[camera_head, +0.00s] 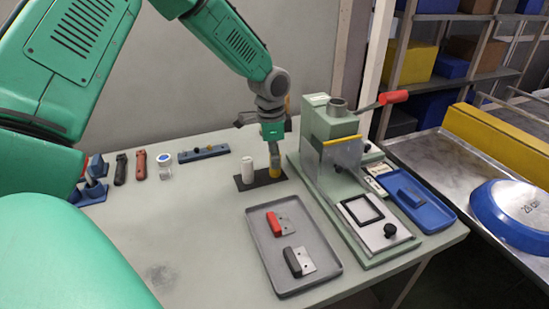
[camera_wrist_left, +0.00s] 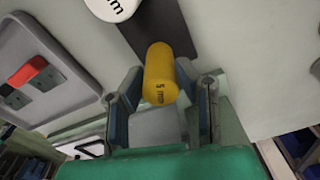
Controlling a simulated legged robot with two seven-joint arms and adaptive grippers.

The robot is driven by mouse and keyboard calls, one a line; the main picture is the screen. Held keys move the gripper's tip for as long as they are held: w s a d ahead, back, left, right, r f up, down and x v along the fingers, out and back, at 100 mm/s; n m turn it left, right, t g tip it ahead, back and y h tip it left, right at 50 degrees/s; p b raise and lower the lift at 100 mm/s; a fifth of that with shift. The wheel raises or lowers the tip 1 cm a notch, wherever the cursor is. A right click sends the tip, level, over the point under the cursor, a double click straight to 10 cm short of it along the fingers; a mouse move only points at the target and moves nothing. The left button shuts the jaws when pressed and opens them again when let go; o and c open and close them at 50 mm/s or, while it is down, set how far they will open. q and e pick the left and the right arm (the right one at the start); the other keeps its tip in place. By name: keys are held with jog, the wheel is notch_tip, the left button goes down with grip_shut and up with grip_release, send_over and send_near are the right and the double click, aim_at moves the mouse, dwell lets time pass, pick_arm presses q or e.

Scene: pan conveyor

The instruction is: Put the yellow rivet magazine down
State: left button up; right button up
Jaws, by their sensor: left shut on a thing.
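The yellow rivet magazine (camera_head: 275,170) is an upright cylinder at the right end of a dark mat (camera_head: 249,186). My left gripper (camera_head: 273,150) is shut on it from above. A white magazine (camera_head: 247,168) stands on the mat just left of the yellow one. My right gripper is not in view.
The green press (camera_head: 330,125) with a red-handled lever stands close on the right. A grey tray (camera_head: 306,278) with a red-handled and a black-handled piece lies in front. A blue tray (camera_head: 440,214) is right of the press. The table's left middle is clear.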

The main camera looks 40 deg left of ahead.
pick_arm(q)
jog(key=shift+s+a+f, duration=0.1)
jog(key=shift+a+f, duration=0.2)
jog(key=shift+a, duration=0.05)
jog(key=o, duration=1)
jog(key=shift+a, duration=0.25)
jog(key=shift+a+f, duration=0.2)
jog(key=shift+a, duration=0.1)
jog(key=shift+d+r, duration=0.25)
jog(key=r, duration=0.4)
jog(key=shift+d+r+p, duration=0.1)
jog(key=shift+d+p, duration=0.2)
jog(key=shift+d, duration=0.05)
notch_tip(320, 180, up, 8)
jog(key=p, duration=0.1)
send_over(270, 174)
jog(key=a, duration=0.1)
jog(key=shift+w+d, duration=0.2)
jog(key=shift+w, duration=0.15)
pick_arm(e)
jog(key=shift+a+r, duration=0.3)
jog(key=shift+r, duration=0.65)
pick_arm(q)
jog(key=shift+a, duration=0.1)
